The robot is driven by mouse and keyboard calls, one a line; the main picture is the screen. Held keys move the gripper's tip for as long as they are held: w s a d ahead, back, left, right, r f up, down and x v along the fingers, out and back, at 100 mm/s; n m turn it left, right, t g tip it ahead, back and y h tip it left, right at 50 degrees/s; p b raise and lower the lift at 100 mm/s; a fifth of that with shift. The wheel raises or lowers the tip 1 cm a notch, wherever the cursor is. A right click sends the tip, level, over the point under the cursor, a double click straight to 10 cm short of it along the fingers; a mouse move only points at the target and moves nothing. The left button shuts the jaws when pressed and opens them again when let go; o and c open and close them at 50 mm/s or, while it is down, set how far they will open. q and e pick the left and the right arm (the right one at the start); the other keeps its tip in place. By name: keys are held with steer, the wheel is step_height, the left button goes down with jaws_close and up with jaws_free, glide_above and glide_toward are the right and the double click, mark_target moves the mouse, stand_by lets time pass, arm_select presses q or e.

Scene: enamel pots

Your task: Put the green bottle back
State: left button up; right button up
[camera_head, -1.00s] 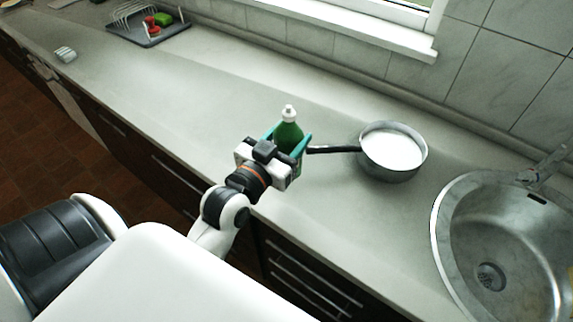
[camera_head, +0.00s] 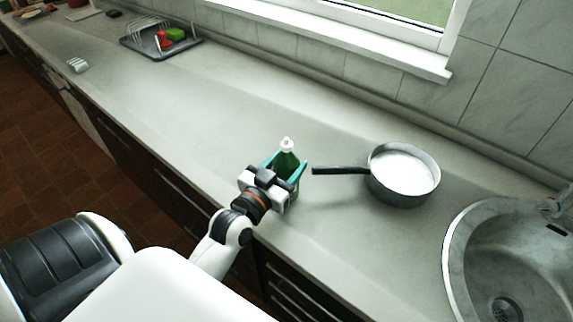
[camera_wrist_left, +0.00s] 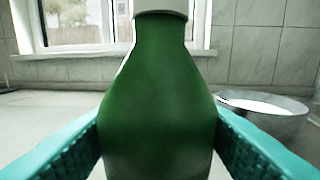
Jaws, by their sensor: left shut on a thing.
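The green bottle (camera_head: 287,161) with a white cap stands upright between the teal fingers of my left gripper (camera_head: 285,170). In the left wrist view the bottle (camera_wrist_left: 160,100) fills the middle, with a teal finger (camera_wrist_left: 245,145) pressed to each side. My left gripper is shut on it. The bottle's lower part is hidden behind the gripper in the head view, so I cannot tell whether its base touches the counter. My right gripper is in neither view.
A pot (camera_head: 402,176) with white contents stands right of the bottle, its dark handle (camera_head: 340,170) pointing toward the gripper. A sink (camera_head: 510,260) lies at the right. A grey tray (camera_head: 190,50) with a rack is at the back left. The counter (camera_head: 190,110) left of the bottle is clear.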

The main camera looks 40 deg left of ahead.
arm_select(q)
steer(key=shift+f, duration=0.15)
steer(key=o, duration=1)
steer(key=shift+o, duration=0.8)
steer(key=shift+r, duration=0.2)
steer(key=s+b, duration=0.2)
steer(key=s, duration=1)
steer(key=shift+d, duration=0.2)
